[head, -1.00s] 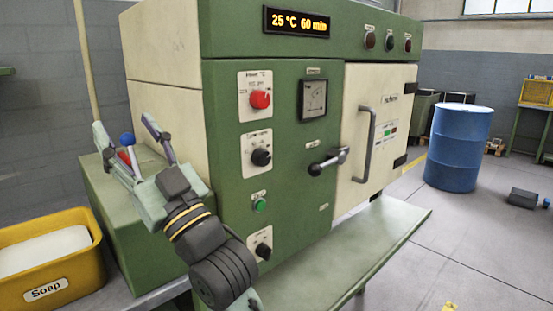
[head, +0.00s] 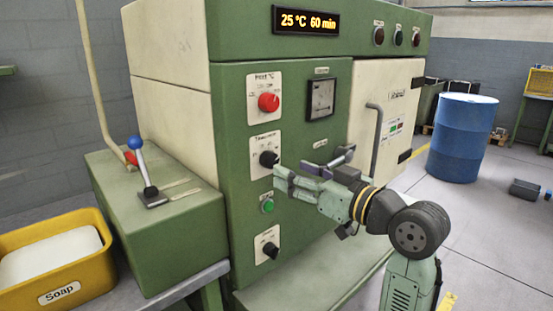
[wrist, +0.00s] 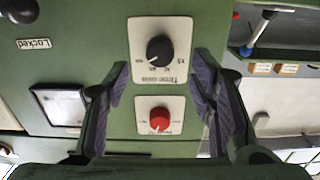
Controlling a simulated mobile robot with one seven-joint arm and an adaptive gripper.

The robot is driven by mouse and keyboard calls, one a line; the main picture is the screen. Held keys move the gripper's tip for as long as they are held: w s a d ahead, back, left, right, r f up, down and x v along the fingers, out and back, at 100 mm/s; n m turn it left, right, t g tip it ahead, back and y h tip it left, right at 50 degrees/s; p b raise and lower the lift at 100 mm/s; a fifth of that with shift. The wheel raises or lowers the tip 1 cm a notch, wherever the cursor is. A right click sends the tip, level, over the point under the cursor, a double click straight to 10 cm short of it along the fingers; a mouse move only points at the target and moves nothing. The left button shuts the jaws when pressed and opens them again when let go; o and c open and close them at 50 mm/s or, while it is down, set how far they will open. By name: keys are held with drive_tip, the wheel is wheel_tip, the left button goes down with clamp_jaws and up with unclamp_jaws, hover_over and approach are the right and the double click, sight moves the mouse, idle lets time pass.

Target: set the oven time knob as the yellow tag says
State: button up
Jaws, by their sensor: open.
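The time knob (head: 269,159) is black, on a white plate in the middle of the green oven front. In the wrist view, upside down, the time knob (wrist: 159,48) lies between the fingertips and a little beyond them. My gripper (head: 291,169) is open and empty, just right of the knob in the head view; it also shows in the wrist view (wrist: 160,62). Contact with the knob is not visible. The display (head: 306,20) reads 25 °C 60 min. I cannot make out a yellow tag for certain.
A red knob (head: 268,102) sits above the time knob, a green button (head: 267,206) and another black knob (head: 270,249) below. A blue-topped lever (head: 142,165) stands at left. The cream oven door (head: 400,95) is right of my arm. A blue barrel (head: 462,138) stands farther back.

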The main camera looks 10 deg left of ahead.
sight(273, 163)
drive_tip(key=p+x, duration=0.1)
drive_tip(key=x, duration=0.5)
drive_tip(key=shift+c, duration=0.2)
drive_tip(key=c, duration=1.1)
